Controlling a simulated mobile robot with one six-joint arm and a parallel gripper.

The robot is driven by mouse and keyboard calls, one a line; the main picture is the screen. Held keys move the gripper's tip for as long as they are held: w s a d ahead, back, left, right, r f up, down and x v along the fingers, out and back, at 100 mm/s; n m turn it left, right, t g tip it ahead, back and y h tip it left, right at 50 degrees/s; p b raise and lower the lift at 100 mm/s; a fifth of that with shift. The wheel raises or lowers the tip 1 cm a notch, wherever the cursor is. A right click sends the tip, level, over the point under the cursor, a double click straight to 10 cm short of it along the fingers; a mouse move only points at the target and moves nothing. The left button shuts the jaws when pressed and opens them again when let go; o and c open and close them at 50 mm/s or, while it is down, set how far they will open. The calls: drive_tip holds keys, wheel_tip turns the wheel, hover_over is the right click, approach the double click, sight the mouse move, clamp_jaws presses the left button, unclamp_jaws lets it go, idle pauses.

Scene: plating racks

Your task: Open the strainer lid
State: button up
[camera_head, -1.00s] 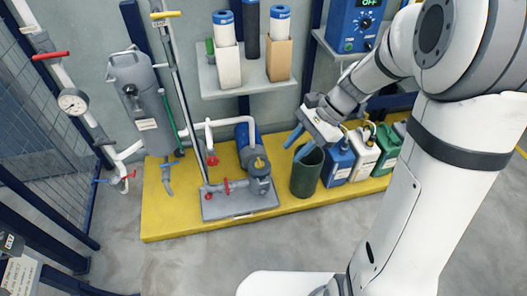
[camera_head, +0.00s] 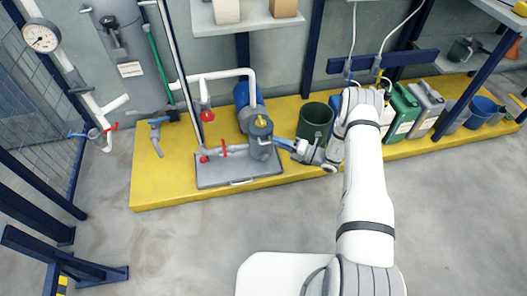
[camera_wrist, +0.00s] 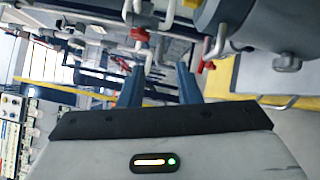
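The grey strainer housing (camera_head: 260,147) stands at the right end of the small pump unit on the yellow platform. Its lid with a brass-yellow knob (camera_head: 261,122) sits on top and looks closed. My gripper (camera_head: 283,143) is low, just right of the housing, with its blue fingertips pointing left toward it. I cannot tell whether they touch. In the wrist view the two blue fingers (camera_wrist: 159,84) stand apart with nothing between them. The lid cannot be made out clearly in the wrist view.
A dark green bin (camera_head: 315,122) stands close behind my gripper. Red-handled valves (camera_head: 206,115) and white pipes stand left of the housing. A grey base plate (camera_head: 240,174) lies under the pump. A green canister (camera_head: 403,110) is to the right. The grey floor in front is clear.

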sight(262, 131)
wheel_tip(262, 131, down, 7)
drive_tip(key=d+m+t+b, duration=0.1)
drive_tip(key=m+t, duration=0.1)
drive_tip(key=m, duration=0.1)
drive_tip(key=shift+m+t+h, duration=0.3)
drive_tip(key=shift+h, duration=0.1)
drive_tip(key=b+x, duration=0.2)
drive_tip(key=x, duration=0.5)
drive_tip(key=shift+w+a, duration=0.1)
drive_tip(key=shift+a, duration=0.05)
clamp_jaws()
